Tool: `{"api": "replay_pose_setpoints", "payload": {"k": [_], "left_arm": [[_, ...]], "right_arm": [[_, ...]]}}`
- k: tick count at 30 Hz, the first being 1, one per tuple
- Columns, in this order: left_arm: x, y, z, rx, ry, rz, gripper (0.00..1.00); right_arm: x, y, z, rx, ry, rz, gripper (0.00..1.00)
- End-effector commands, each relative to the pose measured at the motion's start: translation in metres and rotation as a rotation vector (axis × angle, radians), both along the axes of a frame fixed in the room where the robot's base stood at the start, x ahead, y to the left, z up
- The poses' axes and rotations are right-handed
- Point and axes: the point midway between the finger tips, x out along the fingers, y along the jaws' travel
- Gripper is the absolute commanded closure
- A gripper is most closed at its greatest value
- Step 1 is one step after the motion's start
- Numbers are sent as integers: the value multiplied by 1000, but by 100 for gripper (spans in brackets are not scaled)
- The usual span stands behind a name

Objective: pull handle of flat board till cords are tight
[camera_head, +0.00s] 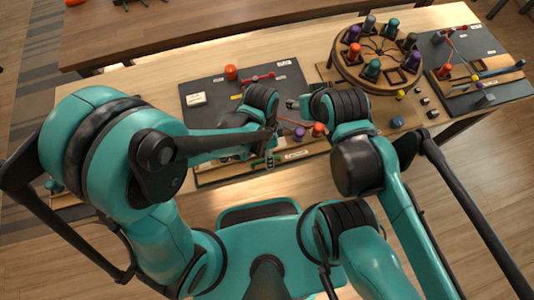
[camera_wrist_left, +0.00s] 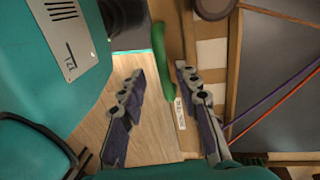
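The flat board (camera_head: 228,168) is a light wooden strip along the front edge of the dark mat. In the left wrist view the board (camera_wrist_left: 216,22) runs up and down, with a green handle (camera_wrist_left: 159,48) beside it. My left gripper (camera_head: 270,157) is over the board's front edge. In its wrist view the left gripper (camera_wrist_left: 160,80) is open and empty, with the handle just beyond and between its fingertips.
The dark mat (camera_head: 200,115) carries an orange-red spool (camera_head: 231,72) and a white label block (camera_head: 196,99). A round wooden stand (camera_head: 346,72) with several bobbins and another dark board (camera_head: 503,88) are at the right.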

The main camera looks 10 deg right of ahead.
Motion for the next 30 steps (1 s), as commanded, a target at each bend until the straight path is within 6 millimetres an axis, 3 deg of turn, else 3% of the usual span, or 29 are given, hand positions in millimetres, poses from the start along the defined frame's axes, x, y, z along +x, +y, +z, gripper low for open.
{"api": "replay_pose_setpoints", "payload": {"k": [7,21,30], "left_arm": [[4,0,19,0,-1,1,68],[20,1,105,0,0,0,68],[23,2,118,0,0,0,68]], "right_arm": [[0,0,0,0,0,0,47],[0,0,0,0,0,0,47],[0,0,0,0,0,0,47]]}}
